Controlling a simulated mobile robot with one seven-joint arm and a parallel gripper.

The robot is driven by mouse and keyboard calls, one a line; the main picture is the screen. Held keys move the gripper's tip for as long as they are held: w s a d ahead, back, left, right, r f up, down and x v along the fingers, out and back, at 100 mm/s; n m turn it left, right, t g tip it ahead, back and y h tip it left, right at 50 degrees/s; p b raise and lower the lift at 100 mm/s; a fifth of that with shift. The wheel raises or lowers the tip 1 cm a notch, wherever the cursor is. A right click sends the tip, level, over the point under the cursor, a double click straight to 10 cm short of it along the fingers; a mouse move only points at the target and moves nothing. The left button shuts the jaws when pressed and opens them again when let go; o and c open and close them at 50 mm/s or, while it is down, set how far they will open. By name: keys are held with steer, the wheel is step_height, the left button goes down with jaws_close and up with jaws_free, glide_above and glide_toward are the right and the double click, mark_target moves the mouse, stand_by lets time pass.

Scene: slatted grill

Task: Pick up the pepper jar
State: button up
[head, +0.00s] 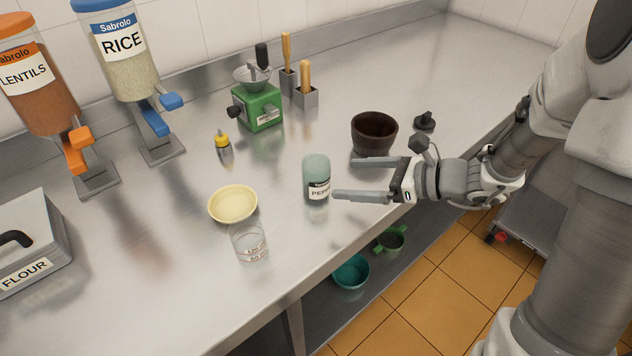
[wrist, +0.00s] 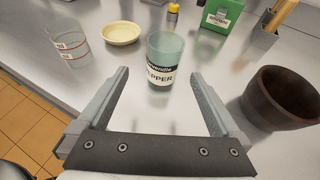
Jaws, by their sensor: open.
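The pepper jar (head: 316,172) is a pale green glass cylinder with a dark and white label. It stands upright on the steel counter (head: 300,245). My gripper (head: 345,178) is open and empty to the right of the jar, its fingers pointing towards it. In the wrist view the jar (wrist: 162,62) stands ahead of the two fingertips (wrist: 160,77), roughly centred between them. The fingers do not appear to touch it. Part of the label is turned out of sight.
A dark brown bowl (head: 374,136) stands close behind my gripper. A cream bowl (head: 232,208) and a clear measuring cup (head: 249,245) are left of the jar. A small yellow-topped bottle (head: 222,145) and a green grinder (head: 258,110) stand farther back. The counter's front edge is near.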

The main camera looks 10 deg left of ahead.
mark_target(327, 178)
steer(key=x, duration=0.7)
steer(key=shift+f+b, duration=0.15)
steer(key=shift+b, duration=0.2)
steer(key=shift+w+b+x, duration=0.15)
steer(key=shift+b+x, duration=0.05)
steer(key=shift+x, duration=1.2)
steer(key=shift+w+b+x, duration=0.15)
steer(key=shift+x, duration=1.2)
steer(key=shift+d+f, duration=0.1)
steer(key=shift+d, duration=0.05)
steer(key=shift+c, duration=0.2)
jaws_close()
